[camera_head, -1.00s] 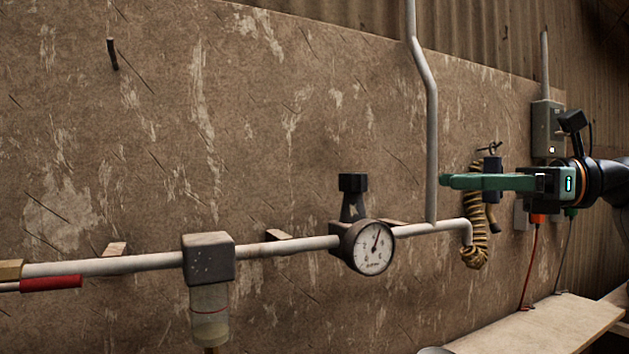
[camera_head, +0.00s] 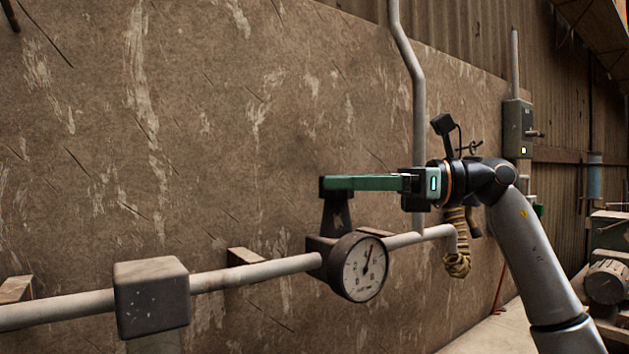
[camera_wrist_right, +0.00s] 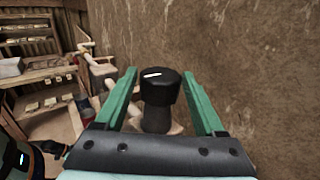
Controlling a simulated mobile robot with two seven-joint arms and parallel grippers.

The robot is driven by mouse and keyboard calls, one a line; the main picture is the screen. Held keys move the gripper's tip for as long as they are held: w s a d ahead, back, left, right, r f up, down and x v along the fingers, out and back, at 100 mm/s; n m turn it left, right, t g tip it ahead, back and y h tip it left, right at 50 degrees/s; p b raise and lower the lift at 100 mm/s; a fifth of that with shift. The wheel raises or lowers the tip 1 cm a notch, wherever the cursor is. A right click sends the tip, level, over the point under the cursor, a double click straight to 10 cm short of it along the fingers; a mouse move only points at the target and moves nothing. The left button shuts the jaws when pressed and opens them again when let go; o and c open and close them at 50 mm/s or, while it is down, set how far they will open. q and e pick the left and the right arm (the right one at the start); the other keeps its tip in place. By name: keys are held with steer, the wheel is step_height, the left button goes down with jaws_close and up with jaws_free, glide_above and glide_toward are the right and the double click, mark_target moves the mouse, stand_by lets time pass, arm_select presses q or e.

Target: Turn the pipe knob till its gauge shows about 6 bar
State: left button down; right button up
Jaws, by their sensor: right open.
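The black knob (camera_wrist_right: 159,90) has a white mark on top. It stands on a dark neck (camera_head: 337,214) above the pipe, beside the gauge. The round white gauge (camera_head: 362,267) faces me; its needle points up and slightly right, and the figures are too small to read surely. My right gripper (camera_head: 326,184) is open at knob height, its green fingers reaching left and largely hiding the knob in the head view. In the right wrist view the knob stands between the two fingers, with gaps on both sides.
The pale pipe (camera_head: 255,272) runs along the worn wall, with a boxy fitting (camera_head: 152,298) at left. A vertical pipe (camera_head: 418,100) and a coiled hose (camera_head: 457,264) are close to my right arm. A switch box (camera_head: 518,128) hangs further right.

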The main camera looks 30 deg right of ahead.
steer(key=shift+x, duration=2.1)
steer(key=shift+c, duration=0.3)
steer(key=c, duration=1)
steer(key=shift+c, duration=0.2)
steer(key=shift+w+d+m+t+h, duration=0.1)
steer(key=shift+m+t+h, duration=0.3)
steer(key=shift+t, duration=0.1)
